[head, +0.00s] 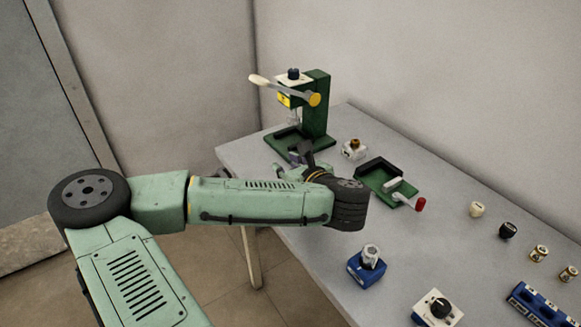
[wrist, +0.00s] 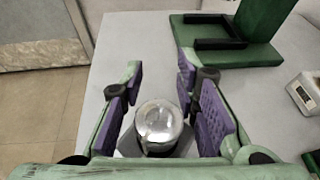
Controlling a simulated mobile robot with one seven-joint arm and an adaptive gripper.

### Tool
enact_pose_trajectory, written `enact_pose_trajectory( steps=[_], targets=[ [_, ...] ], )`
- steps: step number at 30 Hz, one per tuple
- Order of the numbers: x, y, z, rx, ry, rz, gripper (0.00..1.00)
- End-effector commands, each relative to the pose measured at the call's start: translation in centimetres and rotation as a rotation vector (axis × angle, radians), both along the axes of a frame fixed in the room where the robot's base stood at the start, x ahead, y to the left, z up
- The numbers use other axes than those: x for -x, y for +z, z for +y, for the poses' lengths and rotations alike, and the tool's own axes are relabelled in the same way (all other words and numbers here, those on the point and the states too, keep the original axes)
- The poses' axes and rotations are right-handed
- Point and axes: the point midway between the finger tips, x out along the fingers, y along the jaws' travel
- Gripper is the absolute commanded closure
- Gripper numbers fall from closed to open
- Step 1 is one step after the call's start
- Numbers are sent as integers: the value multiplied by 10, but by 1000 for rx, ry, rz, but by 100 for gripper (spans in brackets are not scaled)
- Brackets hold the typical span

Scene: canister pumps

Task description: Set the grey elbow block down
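The base reaches both pads, with gaps beside the round top, and my gripper looks shut on the base. The block's underside is hidden, so I cannot tell whether it touches the table. In the head view my gripper (head: 297,156) is over the table's far left part, in front of the green press, and my arm hides the block.
The green press (head: 318,105) with a pale lever stands at the back; its base (wrist: 262,50) is ahead. A small white block (head: 354,150) and a green tray with a red-handled crank (head: 375,178) are to the right. A blue block (head: 366,270) stands nearer. Bare grey table (wrist: 130,40) lies ahead and left.

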Motion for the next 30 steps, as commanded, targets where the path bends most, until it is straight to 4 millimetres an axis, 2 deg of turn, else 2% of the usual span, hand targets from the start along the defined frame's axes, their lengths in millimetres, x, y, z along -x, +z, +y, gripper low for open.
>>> enact_pose_trajectory(
  steps=[5, 13, 18, 24, 30],
  targets=[
    [11, 5, -7, 2, -3, -2, 71],
    [62, 27, -35, -1, -8, -4, 71],
    [77, 37, -42, -7, -5, -4, 71],
    [91, 39, -50, -2, -1, -4, 71],
    [99, 44, -53, 0, -1, -1, 71]
  ],
)
